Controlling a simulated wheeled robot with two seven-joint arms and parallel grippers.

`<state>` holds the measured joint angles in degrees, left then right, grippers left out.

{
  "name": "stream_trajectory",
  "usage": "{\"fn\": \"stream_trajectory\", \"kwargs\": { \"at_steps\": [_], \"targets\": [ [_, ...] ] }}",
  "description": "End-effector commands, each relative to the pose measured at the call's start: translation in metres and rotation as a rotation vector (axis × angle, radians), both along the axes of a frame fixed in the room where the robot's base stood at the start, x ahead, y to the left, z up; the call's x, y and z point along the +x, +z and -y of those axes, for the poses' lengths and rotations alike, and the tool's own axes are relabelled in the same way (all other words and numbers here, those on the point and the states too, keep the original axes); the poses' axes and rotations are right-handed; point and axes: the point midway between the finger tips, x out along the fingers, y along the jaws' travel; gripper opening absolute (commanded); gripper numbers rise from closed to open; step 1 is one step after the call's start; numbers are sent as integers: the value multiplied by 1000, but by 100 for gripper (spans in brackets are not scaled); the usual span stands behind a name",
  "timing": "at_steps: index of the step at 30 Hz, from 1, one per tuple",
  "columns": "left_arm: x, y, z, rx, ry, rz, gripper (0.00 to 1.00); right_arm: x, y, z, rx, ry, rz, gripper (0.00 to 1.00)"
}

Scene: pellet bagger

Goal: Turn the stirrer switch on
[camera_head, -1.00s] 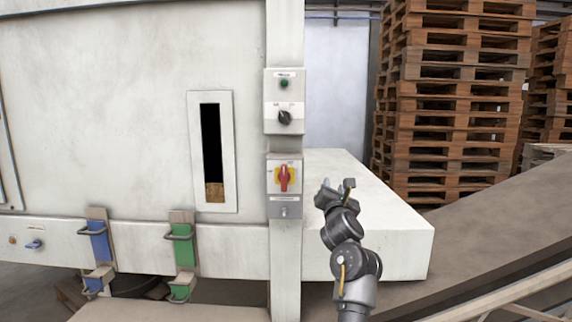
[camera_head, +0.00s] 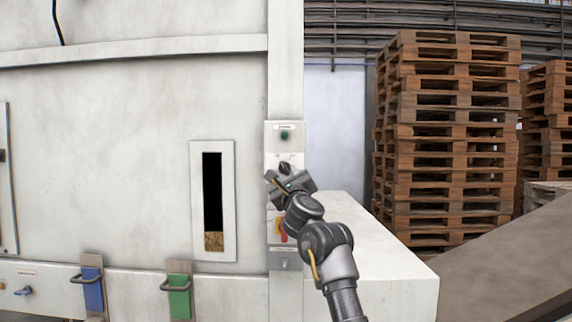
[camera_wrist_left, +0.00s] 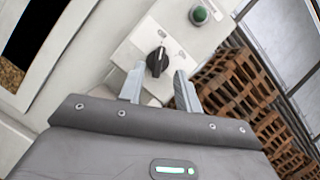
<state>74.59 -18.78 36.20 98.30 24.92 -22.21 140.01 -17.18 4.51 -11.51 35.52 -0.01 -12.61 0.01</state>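A black rotary knob (camera_head: 285,168) sits on the grey-white control box (camera_head: 271,141), below a green round lamp or button (camera_head: 284,135). Its label is too small to read. In the wrist view the knob (camera_wrist_left: 157,60) lies just beyond and between the fingertips, its white mark near the top. My left gripper (camera_head: 277,180) is in front of the box at the knob's height and hides part of it. Its two fingers (camera_wrist_left: 158,84) are apart with nothing between them, and a small gap to the knob seems to remain. My right gripper is not in view.
A red-and-yellow switch (camera_head: 279,230) is below the knob, partly behind my arm. A slotted window (camera_head: 228,200) is to the left. Blue (camera_head: 93,290) and green (camera_head: 179,295) handled plates are lower left. A white block (camera_head: 385,255) and pallet stacks (camera_head: 450,140) are right.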

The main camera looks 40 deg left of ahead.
Motion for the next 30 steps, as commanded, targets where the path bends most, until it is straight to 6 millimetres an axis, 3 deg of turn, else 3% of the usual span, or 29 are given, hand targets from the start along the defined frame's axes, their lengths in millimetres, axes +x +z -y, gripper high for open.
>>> {"fn": "stream_trajectory", "kwargs": {
  "at_steps": [3, 9, 19, 27, 30],
  "targets": [
    [12, 10, -14, 1, 0, -3, 34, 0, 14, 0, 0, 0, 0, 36],
    [23, 14, -27, 1, 1, -1, 34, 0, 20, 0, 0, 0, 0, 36],
    [25, 13, -29, 1, 0, -1, 34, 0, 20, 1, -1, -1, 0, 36],
    [25, 13, -29, 1, 0, -1, 0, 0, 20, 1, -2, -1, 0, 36],
    [26, 13, -25, 1, -2, 0, 0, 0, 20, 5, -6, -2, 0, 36]
  ]
}}
